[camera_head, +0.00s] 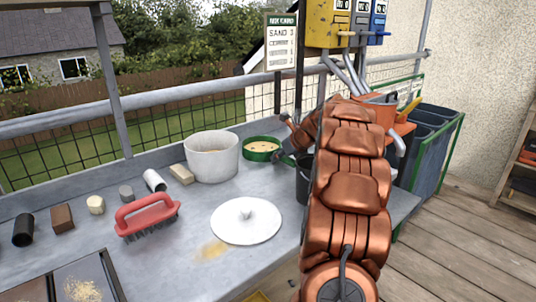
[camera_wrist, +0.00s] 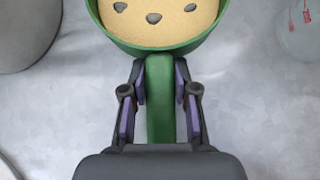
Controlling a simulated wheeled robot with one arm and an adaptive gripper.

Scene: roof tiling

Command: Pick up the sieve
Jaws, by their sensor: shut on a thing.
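The sieve (camera_wrist: 160,45) is green, round and has a straight green handle. In the wrist view it fills the top middle and holds sand-coloured material with a few dark stones. My gripper (camera_wrist: 160,90) is shut on the sieve's handle, with a finger on each side of it. In the head view the sieve (camera_head: 262,150) is at the back of the grey bench, right of the white bucket. In that view my copper-coloured arm hides much of the area beside the sieve. I cannot tell whether the sieve touches the bench.
A white bucket (camera_head: 212,156) stands left of the sieve. A white round lid (camera_head: 246,221), a red-handled brush (camera_head: 147,215) and several small blocks lie on the bench (camera_head: 188,225). A dark container (camera_head: 303,180) is partly hidden by my arm. A railing runs behind.

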